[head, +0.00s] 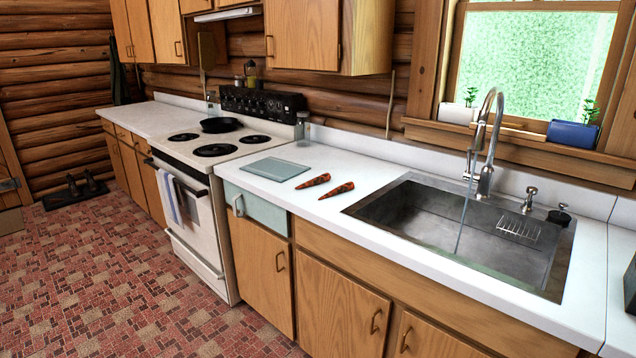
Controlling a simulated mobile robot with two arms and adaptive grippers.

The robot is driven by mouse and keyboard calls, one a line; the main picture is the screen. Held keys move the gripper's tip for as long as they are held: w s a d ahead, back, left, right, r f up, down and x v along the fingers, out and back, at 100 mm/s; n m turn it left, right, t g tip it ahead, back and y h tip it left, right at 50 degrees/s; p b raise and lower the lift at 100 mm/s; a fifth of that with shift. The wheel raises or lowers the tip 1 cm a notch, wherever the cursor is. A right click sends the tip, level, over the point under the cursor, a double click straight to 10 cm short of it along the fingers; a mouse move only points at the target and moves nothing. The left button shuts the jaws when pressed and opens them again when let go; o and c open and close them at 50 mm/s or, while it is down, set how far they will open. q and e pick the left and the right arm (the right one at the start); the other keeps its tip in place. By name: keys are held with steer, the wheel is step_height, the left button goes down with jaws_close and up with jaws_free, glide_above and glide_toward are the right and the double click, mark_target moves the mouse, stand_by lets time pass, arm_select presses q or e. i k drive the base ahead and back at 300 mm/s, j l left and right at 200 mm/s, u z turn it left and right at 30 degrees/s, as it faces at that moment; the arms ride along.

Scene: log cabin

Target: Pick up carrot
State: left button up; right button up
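Two orange-red carrots lie on the white countertop (252,183) between the stove and the sink. The left carrot (314,181) is nearer the stove. The right carrot (337,190) lies close beside it, near the sink's left rim, and the two are apart. Neither of my grippers shows in the head view.
A grey-green cutting board (274,168) lies left of the carrots. A steel sink (400,222) with a tall faucet (487,140) and running water is to the right. The white stove (198,215) holds a black pan (219,125). Patterned floor (120,290) is clear at left.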

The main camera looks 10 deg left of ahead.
mark_target(324, 178)
steer(key=i+j+z, duration=0.2)
steer(key=i+j, duration=0.6)
